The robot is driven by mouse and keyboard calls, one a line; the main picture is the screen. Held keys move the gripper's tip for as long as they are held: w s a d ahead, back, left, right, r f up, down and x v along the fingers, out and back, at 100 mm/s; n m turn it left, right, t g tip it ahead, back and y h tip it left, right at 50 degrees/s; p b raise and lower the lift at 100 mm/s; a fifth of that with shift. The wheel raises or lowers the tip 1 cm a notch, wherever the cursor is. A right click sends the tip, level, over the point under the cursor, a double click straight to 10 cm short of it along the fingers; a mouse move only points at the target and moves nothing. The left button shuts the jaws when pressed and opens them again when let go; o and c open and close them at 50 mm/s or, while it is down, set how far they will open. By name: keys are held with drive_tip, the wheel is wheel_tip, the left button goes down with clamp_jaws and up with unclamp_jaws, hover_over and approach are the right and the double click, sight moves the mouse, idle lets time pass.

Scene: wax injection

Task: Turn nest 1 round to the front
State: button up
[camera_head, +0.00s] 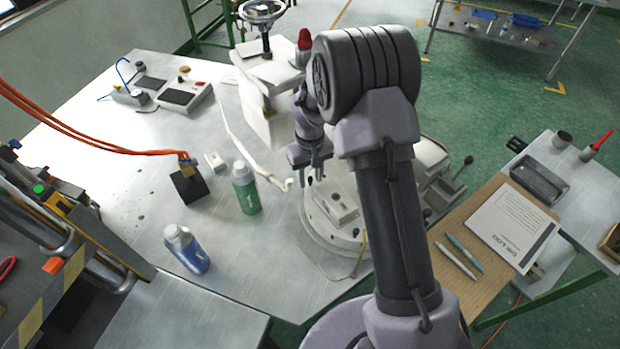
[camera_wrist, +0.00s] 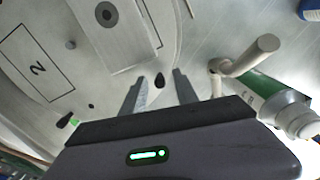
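The round pale turntable (camera_head: 318,234) stands at the table's right end, partly behind my arm. It fills much of the wrist view (camera_wrist: 85,92), where an outlined nest marked 2 (camera_wrist: 37,68) shows at left. A pale block (camera_head: 338,208) with a round dark-centred boss lies on it; the block also shows at the top of the wrist view (camera_wrist: 125,40). No number 1 is readable. My gripper (camera_head: 310,180) is above the turntable's far edge. In the wrist view its fingers (camera_wrist: 160,76) are apart, with a small black knob (camera_wrist: 160,80) between them; contact cannot be told.
A white bent pipe (camera_head: 270,178) ends close left of my gripper. A green bottle (camera_head: 245,188) and a blue bottle (camera_head: 187,250) stand left of the turntable. The white machine (camera_head: 270,72) is behind.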

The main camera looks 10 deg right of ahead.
drive_tip(key=shift+f, duration=0.25)
drive_tip(key=shift+c, duration=0.3)
clamp_jaws()
idle(1.0)
